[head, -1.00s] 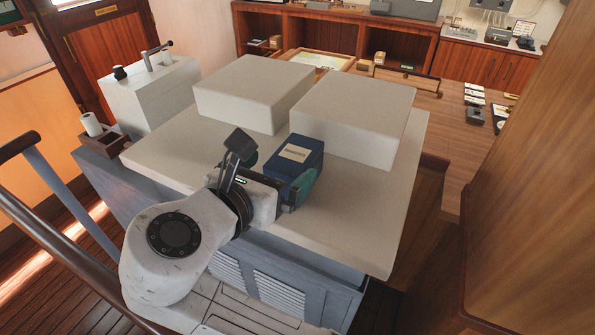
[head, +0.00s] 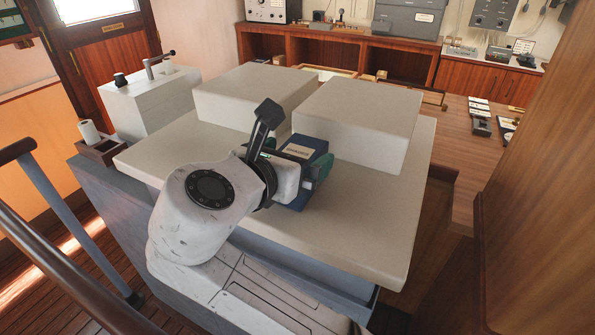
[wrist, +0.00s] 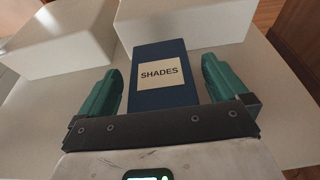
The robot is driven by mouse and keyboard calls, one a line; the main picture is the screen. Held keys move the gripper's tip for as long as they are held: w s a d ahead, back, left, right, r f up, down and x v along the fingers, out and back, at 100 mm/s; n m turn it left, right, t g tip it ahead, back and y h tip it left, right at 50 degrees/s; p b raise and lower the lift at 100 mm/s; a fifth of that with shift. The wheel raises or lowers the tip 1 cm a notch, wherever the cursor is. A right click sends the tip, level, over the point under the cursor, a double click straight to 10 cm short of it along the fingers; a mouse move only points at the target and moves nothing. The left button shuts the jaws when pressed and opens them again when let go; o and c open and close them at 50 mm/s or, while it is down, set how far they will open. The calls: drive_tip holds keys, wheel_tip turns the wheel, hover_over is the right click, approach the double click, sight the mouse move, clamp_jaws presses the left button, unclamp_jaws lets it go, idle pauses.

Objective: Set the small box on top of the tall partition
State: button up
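The small box is a dark blue box (head: 319,149) with a cream label, on the pale slab in front of two white blocks. In the wrist view the box (wrist: 162,85) stands in the middle and its label reads SHADES. My gripper (wrist: 161,78) is open, with one green finger on each side of the box and a gap showing on both sides. In the head view my gripper (head: 296,160) partly covers the box. Nothing is marked as the tall partition; the right white block (head: 355,125) looks taller than the left white block (head: 250,95).
The pale slab (head: 350,240) has bare room in front of the right block. A white unit with a lever (head: 150,100) and a holder with a white roll (head: 92,135) stand at the left. A wooden panel (head: 535,180) rises close on the right.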

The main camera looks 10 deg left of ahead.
drive_tip(key=c, duration=1.2)
drive_tip(key=shift+c, duration=0.6)
drive_tip(key=shift+r, duration=0.15)
